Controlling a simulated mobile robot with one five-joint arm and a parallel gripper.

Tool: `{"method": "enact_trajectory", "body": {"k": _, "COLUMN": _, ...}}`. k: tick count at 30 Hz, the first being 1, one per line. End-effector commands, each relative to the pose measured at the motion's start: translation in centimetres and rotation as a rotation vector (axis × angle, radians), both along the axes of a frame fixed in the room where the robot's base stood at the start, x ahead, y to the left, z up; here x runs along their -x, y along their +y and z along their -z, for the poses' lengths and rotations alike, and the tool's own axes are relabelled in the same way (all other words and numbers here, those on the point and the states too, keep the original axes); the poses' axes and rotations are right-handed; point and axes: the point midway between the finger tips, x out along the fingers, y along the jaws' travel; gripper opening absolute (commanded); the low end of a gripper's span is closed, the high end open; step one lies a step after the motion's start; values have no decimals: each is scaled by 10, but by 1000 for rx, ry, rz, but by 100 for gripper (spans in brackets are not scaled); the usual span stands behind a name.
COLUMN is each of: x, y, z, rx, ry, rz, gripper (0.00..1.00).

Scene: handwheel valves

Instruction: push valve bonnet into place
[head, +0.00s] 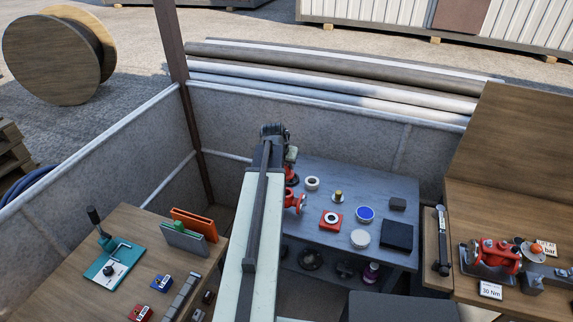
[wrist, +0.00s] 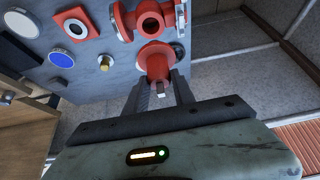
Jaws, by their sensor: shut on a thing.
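The red valve bonnet (wrist: 156,62) is held between the two fingers of my gripper (wrist: 158,92) in the wrist view. Its round flange faces the red valve body (wrist: 126,20), which is just beyond it at the top of that view. Whether flange and body touch, I cannot tell. In the head view the valve body (head: 294,201) stands at the left side of the grey-blue bench, with the red bonnet (head: 291,176) just behind it. My arm hides part of both, and the fingers are mostly hidden there.
The grey-blue bench (head: 342,184) also carries a red square with a white ring (head: 331,219), a brass piece (head: 338,196), a blue disc (head: 365,214), a white disc (head: 360,238) and a black block (head: 397,236). Wooden benches flank it, and a grey wall (head: 330,131) stands behind.

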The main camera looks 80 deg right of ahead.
Motion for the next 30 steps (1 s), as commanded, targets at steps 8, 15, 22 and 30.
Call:
{"method": "enact_trajectory", "body": {"k": 8, "x": 1, "y": 2, "z": 4, "rx": 0, "ry": 0, "rz": 1, "gripper": 0}}
{"method": "enact_trajectory", "body": {"k": 15, "x": 1, "y": 2, "z": 26, "rx": 0, "ry": 0, "rz": 1, "gripper": 0}}
{"method": "enact_trajectory", "body": {"k": 22, "x": 1, "y": 2, "z": 52, "rx": 0, "ry": 0, "rz": 1, "gripper": 0}}
{"method": "enact_trajectory", "body": {"k": 30, "x": 1, "y": 2, "z": 58, "rx": 0, "ry": 0, "rz": 1, "gripper": 0}}
